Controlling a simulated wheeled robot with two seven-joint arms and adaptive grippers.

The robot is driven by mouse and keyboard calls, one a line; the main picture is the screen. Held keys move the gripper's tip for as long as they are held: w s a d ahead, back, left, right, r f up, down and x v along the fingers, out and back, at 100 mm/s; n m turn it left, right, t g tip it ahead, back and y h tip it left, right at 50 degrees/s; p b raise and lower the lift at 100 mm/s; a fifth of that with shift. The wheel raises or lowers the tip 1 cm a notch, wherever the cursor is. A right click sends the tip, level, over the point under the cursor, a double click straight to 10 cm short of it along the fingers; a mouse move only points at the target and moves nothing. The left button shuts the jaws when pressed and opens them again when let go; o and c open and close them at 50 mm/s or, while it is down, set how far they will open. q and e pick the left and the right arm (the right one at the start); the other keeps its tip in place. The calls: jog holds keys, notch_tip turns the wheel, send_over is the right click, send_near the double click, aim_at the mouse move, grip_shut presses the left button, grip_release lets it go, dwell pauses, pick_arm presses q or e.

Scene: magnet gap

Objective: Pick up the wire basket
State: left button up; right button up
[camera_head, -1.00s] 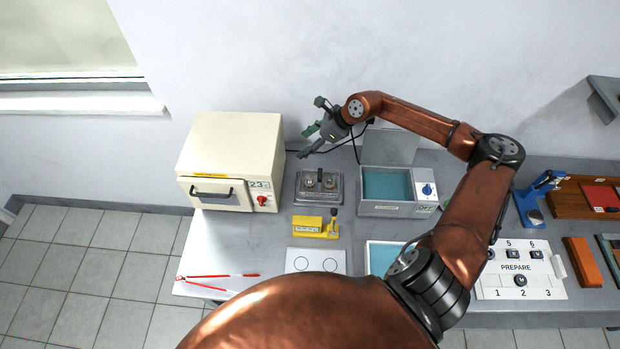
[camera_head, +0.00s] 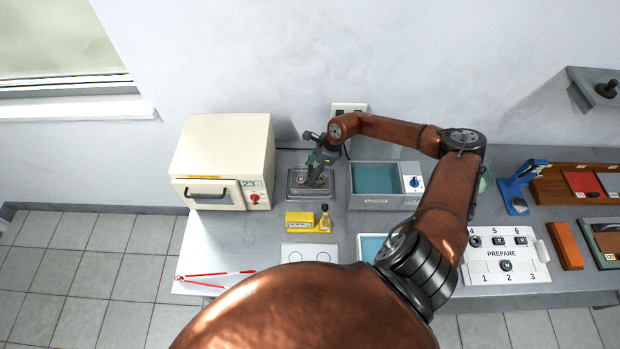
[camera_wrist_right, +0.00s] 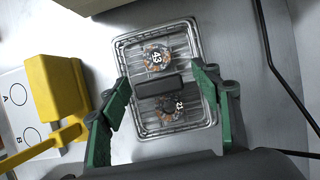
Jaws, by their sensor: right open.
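The wire basket (camera_head: 297,188) is a small metal tray on the grey bench, between the cream oven and the teal-filled bath. In the right wrist view the wire basket (camera_wrist_right: 193,52) shows its wire rim, two round pieces marked 43 and 21, and a dark bar handle (camera_wrist_right: 158,86) across its middle. My right gripper (camera_head: 314,178) is over the basket, pointing down. In the right wrist view its green fingers (camera_wrist_right: 160,95) are apart, one on each side of the handle, with nothing held. Whether they are at the handle's height is unclear. My left gripper is not in view.
The cream oven (camera_head: 222,150) stands left of the basket and the bath (camera_head: 376,202) close to its right. A yellow block device (camera_head: 300,222) sits in front, with a white two-circle sheet (camera_head: 309,252) nearer.

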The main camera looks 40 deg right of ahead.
grip_shut()
dwell(0.8)
